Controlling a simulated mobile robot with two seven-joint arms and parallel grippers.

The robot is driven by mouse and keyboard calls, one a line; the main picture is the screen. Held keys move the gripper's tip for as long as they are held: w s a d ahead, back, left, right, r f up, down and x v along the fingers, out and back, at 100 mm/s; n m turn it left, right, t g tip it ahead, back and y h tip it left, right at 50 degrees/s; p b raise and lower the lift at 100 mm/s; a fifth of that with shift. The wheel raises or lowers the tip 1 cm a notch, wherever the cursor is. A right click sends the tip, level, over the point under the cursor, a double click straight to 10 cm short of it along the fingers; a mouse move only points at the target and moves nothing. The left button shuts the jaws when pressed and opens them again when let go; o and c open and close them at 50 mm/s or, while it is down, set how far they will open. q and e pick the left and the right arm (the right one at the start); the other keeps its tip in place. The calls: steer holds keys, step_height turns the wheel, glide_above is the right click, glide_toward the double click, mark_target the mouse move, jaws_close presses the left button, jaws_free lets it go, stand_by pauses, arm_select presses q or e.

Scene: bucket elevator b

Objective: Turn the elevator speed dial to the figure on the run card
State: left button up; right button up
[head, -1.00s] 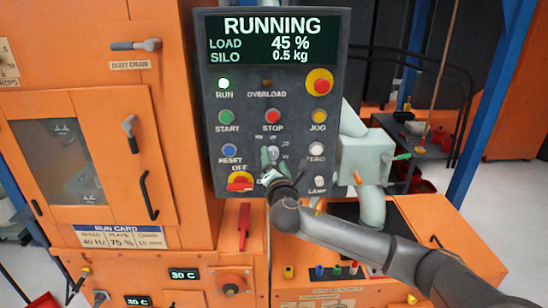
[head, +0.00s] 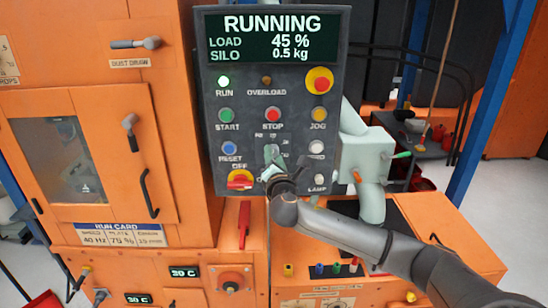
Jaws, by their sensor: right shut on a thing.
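The control panel (head: 207,160) faces me, its screen (head: 273,38) reading RUNNING, LOAD 45 %, SILO 0.5 kg. My right gripper (head: 271,158) is shut at the speed dial, in the panel's lower middle. The gripper covers most of the dial, so its pointer is hidden. Small scale figures (head: 271,136) show above it, too small to read surely. The run card (head: 122,235) is on the orange cabinet at lower left and reads 40 Hz, 75 % and what looks like 15 mm. My left gripper is not in view.
Close around the dial are the reset button (head: 229,148), the red stop button (head: 272,114) and the red and yellow OFF switch (head: 240,180). A red emergency button (head: 319,79) is at upper right. A red handle (head: 244,224) hangs below the panel.

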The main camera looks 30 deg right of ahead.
jaws_close()
steer(key=shift+f, duration=0.1)
steer(key=m+h+b, duration=0.1)
steer(key=m+b, duration=0.3)
steer(key=m, duration=0.4)
steer(key=m+h+b, duration=0.1)
steer(key=m+b, duration=0.4)
steer(key=m, duration=0.3)
steer(key=m+b, duration=0.4)
steer(key=m, duration=0.5)
steer(key=shift+w+a+g+h+b, duration=0.1)
steer(key=shift+a+g+h+b, duration=0.05)
steer(key=shift+g+h+b, duration=0.2)
steer(key=shift+m, duration=0.3)
